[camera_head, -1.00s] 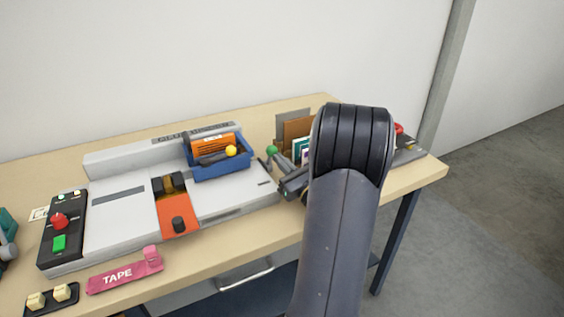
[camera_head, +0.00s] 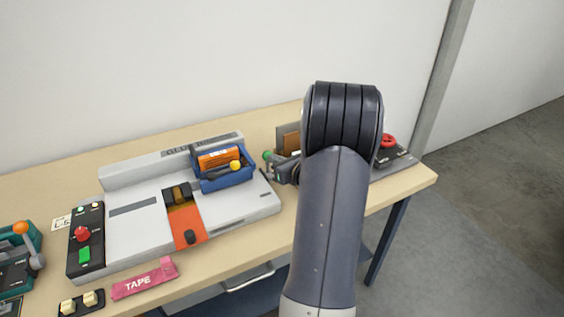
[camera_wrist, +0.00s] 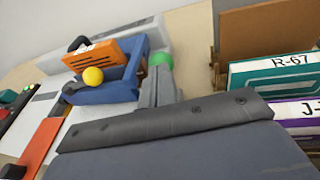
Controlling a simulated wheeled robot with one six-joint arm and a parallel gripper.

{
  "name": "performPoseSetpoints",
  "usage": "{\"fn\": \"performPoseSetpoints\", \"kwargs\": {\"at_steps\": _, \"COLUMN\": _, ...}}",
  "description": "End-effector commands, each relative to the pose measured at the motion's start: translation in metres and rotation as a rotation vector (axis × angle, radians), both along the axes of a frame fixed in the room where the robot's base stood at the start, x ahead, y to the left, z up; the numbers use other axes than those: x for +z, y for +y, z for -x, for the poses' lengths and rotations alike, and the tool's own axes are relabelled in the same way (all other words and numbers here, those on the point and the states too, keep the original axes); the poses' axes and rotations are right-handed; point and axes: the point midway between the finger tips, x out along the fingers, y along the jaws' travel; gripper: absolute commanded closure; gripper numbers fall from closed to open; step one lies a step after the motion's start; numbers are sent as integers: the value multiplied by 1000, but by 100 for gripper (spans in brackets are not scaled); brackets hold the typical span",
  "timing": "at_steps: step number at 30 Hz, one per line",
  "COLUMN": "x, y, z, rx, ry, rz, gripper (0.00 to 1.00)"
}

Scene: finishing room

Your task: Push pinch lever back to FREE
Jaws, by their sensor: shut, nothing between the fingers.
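A lever with a green ball knob (camera_head: 267,155) stands at the right end of the grey glue machine (camera_head: 130,226). The knob also shows in the wrist view (camera_wrist: 160,58). No lever label or FREE mark is readable, so I cannot confirm that this is the pinch lever. My gripper (camera_wrist: 155,82) is shut and empty, its grey fingers close to the green knob. I cannot tell whether they touch it. Much of my gripper is hidden behind my arm in the head view. A yellow ball (camera_head: 235,166) on a dark stalk sits at the blue tray (camera_head: 228,180).
An orange block (camera_head: 217,158) lies in the blue tray. Labelled books (camera_wrist: 280,72) stand in a brown holder close to the right. A red handwheel (camera_head: 388,140) is at the table's right end. An orange-knobbed lever (camera_head: 20,228) and pink TAPE piece (camera_head: 145,281) are left.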

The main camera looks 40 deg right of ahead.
Motion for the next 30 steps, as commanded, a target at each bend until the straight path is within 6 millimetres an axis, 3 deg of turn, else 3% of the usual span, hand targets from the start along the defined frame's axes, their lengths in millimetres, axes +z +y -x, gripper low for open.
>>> {"fn": "performPoseSetpoints", "kwargs": {"at_steps": 2, "x": 13, "y": -1, "z": -6, "rx": 1, "ry": 55, "rz": -13, "gripper": 100}}
{"fn": "performPoseSetpoints", "kwargs": {"at_steps": 15, "x": 12, "y": -7, "z": -33, "rx": 1, "ry": 313, "rz": -74, "gripper": 100}}
{"fn": "performPoseSetpoints", "kwargs": {"at_steps": 30, "x": 9, "y": -11, "z": -44, "rx": -1, "ry": 305, "rz": -74, "gripper": 100}}
